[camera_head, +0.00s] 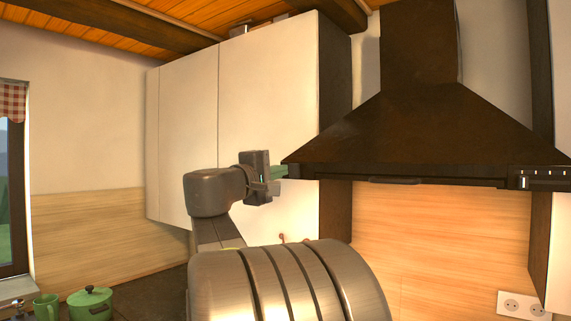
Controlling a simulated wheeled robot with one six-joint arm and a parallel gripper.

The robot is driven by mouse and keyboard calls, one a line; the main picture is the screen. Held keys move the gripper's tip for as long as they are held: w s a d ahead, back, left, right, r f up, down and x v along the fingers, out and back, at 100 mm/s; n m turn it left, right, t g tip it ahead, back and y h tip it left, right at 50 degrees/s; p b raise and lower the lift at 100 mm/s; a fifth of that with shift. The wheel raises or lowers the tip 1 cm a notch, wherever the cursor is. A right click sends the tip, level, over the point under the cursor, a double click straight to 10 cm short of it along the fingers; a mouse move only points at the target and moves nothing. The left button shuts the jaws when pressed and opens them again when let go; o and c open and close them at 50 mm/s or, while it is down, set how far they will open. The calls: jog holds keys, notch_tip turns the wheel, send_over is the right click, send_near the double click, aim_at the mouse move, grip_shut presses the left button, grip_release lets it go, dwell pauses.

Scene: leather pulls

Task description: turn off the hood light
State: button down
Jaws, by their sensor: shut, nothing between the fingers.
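A dark brown range hood (420,135) hangs on the wall at the right, with a thin handle along its front lower edge. Its control panel (543,179) with small pale switches sits at the hood's lower right end. A warm glow lights the wood backsplash under the hood. My gripper (276,188) is shut and empty, in front of the white wall cabinet near the hood's lower left corner. It is far to the left of the control panel. I cannot tell whether it touches the hood's corner.
White wall cabinets (265,95) stand left of the hood. A green pot (90,303) and a green mug (46,306) sit on the dark counter at lower left. A socket (524,306) is on the backsplash at lower right. The space before the hood's front is clear.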

aim_at(293, 166)
jog(key=x, duration=0.2)
jog(key=shift+w+d+r+p, duration=0.15)
jog(key=shift+w+p, duration=0.1)
jog(key=shift+p, duration=0.15)
jog(key=shift+w+d, duration=0.1)
jog(key=shift+w+d+b, duration=0.1)
jog(key=shift+w+b, duration=0.05)
jog(key=shift+b, duration=0.2)
